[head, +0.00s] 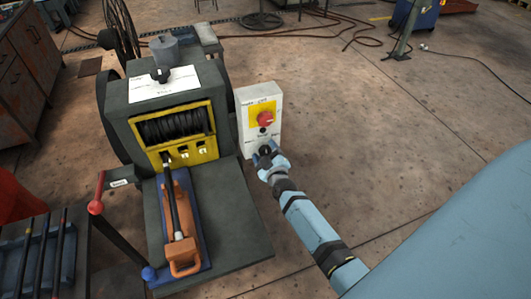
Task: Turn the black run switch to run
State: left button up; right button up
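A light grey control box (244,122) stands at the right side of the dark machine. It carries a red knob (265,118) on a yellow plate in its upper half. The black run switch (265,150) sits low on the box's face and is partly hidden by my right gripper (268,157). My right gripper reaches in from the lower right with its fingers at the switch. The fingers are too small to tell whether they are open or shut on it. Which way the switch points is hidden. My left gripper is not in view.
The dark machine (120,110) has a yellow-framed drum and a flat deck with an orange-handled part (182,255). A red-knobbed lever (96,207) stands at its left. A rack with rods (40,255) is at lower left. The floor right of the box is clear.

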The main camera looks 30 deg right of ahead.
jog(key=c, duration=0.7)
jog(key=shift+m, duration=0.4)
jog(key=shift+c, duration=0.2)
jog(key=m+p, duration=0.1)
jog(key=m, duration=0.2)
jog(key=shift+m, duration=0.3)
jog(key=m, duration=0.3)
jog(key=shift+m, duration=1.2)
jog(key=o, duration=0.9)
